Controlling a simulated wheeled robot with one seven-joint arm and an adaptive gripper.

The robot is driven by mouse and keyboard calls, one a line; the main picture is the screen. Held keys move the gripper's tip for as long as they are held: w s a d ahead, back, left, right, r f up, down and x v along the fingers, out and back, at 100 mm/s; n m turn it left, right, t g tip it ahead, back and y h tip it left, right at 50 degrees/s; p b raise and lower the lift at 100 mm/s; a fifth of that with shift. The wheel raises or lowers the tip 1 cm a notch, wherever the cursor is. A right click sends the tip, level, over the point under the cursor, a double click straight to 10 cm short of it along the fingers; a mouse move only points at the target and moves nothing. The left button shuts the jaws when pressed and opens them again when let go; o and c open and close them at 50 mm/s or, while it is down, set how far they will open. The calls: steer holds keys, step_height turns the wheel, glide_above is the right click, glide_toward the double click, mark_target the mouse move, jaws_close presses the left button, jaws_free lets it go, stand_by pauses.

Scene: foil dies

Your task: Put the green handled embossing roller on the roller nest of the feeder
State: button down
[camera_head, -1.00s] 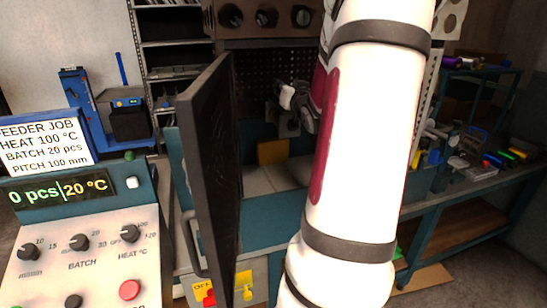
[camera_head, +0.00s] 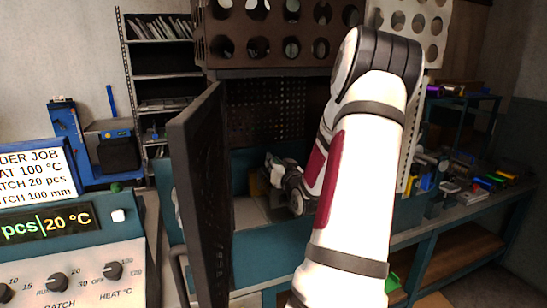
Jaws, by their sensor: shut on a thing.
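My gripper (camera_head: 275,170) shows small and partly hidden at the end of my white and dark red arm. It is inside the opening of the teal machine (camera_head: 262,262), behind the open dark door (camera_head: 200,190). Its fingertips and what they hold cannot be made out. No green handle shows at the gripper. The feeder's control panel (camera_head: 70,250) stands at the left, its display reading 20 °C. I cannot make out the roller nest; the arm and door cover part of the machine.
The dark door stands open left of my arm. A brown rack with round holes (camera_head: 270,35) hangs above the opening. A bench (camera_head: 440,215) at right holds several coloured items, one green (camera_head: 497,178). A blue machine (camera_head: 95,150) and shelves (camera_head: 160,75) stand behind.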

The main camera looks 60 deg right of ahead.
steer(key=shift+f, duration=1.75)
steer(key=c, duration=1.6)
jaws_free()
steer(key=shift+f, duration=0.2)
steer(key=shift+r, duration=0.1)
steer(key=shift+r, duration=0.1)
steer(key=v, duration=1.2)
